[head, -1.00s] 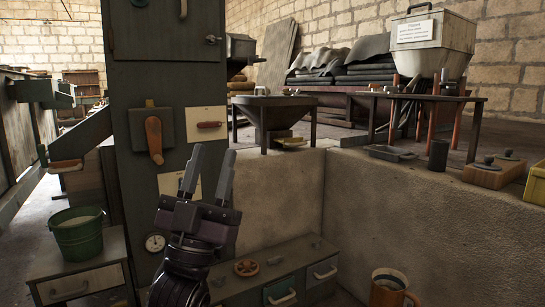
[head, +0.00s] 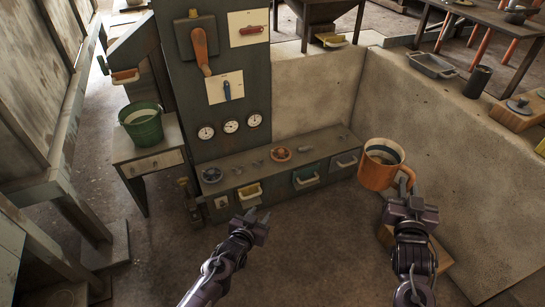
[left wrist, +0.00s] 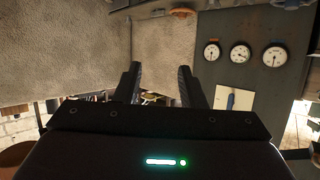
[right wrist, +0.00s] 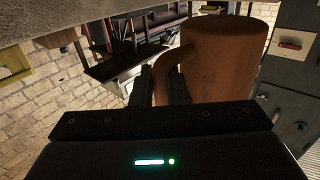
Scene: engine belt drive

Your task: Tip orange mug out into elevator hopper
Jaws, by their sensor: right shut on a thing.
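The orange mug (head: 377,176) hangs upright in the head view, right of the centre, with pale stuff inside. My right gripper (head: 408,194) is shut on its handle, at the mug's right side. In the right wrist view the mug (right wrist: 222,62) fills the upper middle, with the handle between the fingers. My left gripper (head: 257,217) is open and empty, low in front of the cabinet; its fingers stand apart in the left wrist view (left wrist: 160,80). A dark funnel-shaped hopper on legs (head: 318,14) stands at the top; I cannot tell whether it is the elevator hopper.
A tall green panel (head: 228,65) carries levers and gauges. A low cabinet (head: 280,165) with small parts on top stands below it. A green bucket (head: 142,128) stands on a small table at left. A wall ledge with a tray (head: 432,65) and dark cup (head: 477,82) is at right.

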